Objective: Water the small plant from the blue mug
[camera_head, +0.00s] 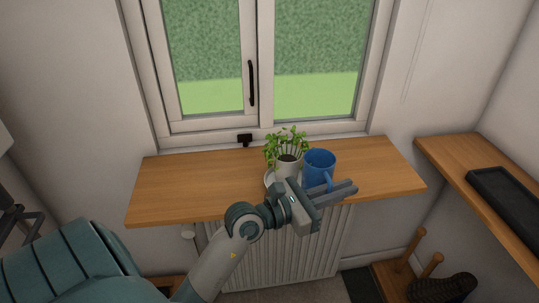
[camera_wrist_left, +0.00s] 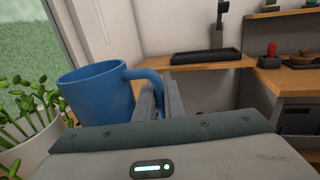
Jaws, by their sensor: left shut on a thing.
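The blue mug (camera_head: 320,166) is at the right of the small plant (camera_head: 285,148), over the wooden sill shelf, and looks close to upright. My left gripper (camera_head: 342,190) is shut on the mug's handle. In the left wrist view the mug (camera_wrist_left: 98,92) stands left of the fingers (camera_wrist_left: 160,97), with its handle running to them. The plant has green leaves and a pale pot, and it also shows in the left wrist view (camera_wrist_left: 30,115). I cannot tell whether the mug touches the shelf. The mug's inside is not clear. My right gripper is not in view.
The wooden shelf (camera_head: 190,184) is clear at its left and far right ends. A window (camera_head: 262,60) with a black handle is behind it, and a radiator (camera_head: 280,250) is below. At the right, a bench (camera_head: 465,165) bears a black tray (camera_head: 505,192).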

